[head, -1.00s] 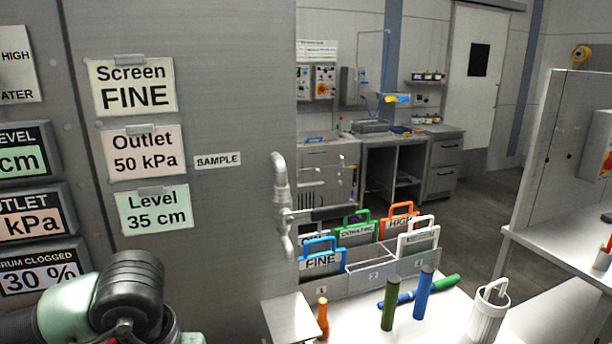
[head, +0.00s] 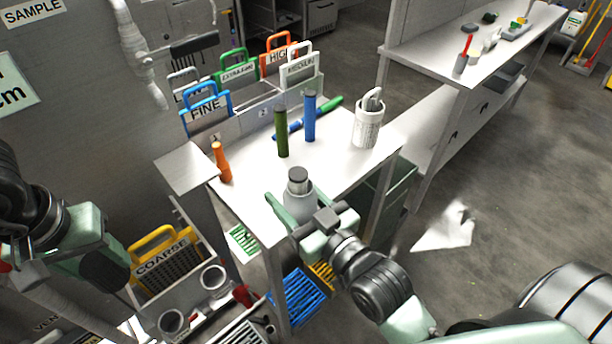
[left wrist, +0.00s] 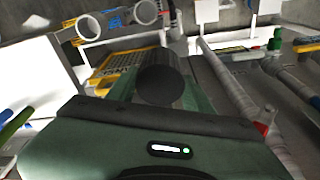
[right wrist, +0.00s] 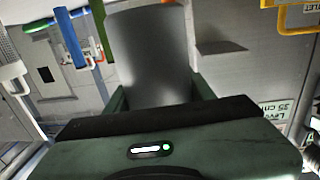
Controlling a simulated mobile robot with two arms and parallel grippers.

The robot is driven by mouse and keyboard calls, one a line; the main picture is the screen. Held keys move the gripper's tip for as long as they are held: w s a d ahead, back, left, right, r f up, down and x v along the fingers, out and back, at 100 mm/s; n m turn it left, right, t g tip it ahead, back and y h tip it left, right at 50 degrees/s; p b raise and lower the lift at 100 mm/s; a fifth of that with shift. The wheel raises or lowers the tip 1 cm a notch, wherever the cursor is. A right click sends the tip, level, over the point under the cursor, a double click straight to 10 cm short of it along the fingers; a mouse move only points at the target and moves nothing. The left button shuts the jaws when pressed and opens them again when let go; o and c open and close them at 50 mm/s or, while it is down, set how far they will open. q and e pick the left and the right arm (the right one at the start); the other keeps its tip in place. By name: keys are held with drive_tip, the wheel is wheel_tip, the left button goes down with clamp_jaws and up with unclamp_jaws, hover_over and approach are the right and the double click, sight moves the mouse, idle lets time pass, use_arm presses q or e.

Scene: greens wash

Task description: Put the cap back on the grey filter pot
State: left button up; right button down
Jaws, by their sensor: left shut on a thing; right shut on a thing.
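My right gripper (head: 298,206) is shut on the grey filter pot (head: 299,191), held upright at the near edge of the white table. The pot's top shows a darker grey round inside a lighter rim. The pot fills the middle of the right wrist view (right wrist: 150,55). My left gripper (head: 92,258) is low at the left, well apart from the pot. In the left wrist view it is shut on a dark round piece (left wrist: 160,85), which looks like the cap.
On the white table (head: 250,190) stand an orange cylinder (head: 221,162), a green one (head: 281,132), a blue one (head: 309,117) and a white perforated pot (head: 368,122). Behind is a rack of labelled screens (head: 205,108). A yellow COARSE screen (head: 160,262) sits lower left.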

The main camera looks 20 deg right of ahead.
drive_tip(key=s+a+f+n+g+y, duration=0.1)
drive_tip(key=a+n+g+y, duration=0.2)
drive_tip(key=a+n+y, duration=0.2)
drive_tip(key=shift+a+g+y, duration=0.3)
drive_tip(key=shift+a+y, duration=0.7)
drive_tip(key=shift+a, duration=0.9)
drive_tip(key=shift+s+f, duration=0.1)
use_arm(q)
drive_tip(key=shift+w+d+r, duration=0.1)
drive_tip(key=shift+d+r, duration=0.05)
drive_tip(key=shift+d, duration=0.05)
drive_tip(key=d+r+m, duration=0.5)
drive_tip(key=d+r, duration=0.1)
drive_tip(key=d, duration=0.6)
drive_tip(key=d+r+m+h, duration=0.1)
drive_tip(key=d+r+m, duration=0.4)
drive_tip(key=d, duration=0.8)
drive_tip(key=shift+s+d+r+g, duration=0.2)
drive_tip(key=shift+d+r+g, duration=0.1)
drive_tip(key=shift+r, duration=0.3)
drive_tip(key=shift+f, duration=2.05)
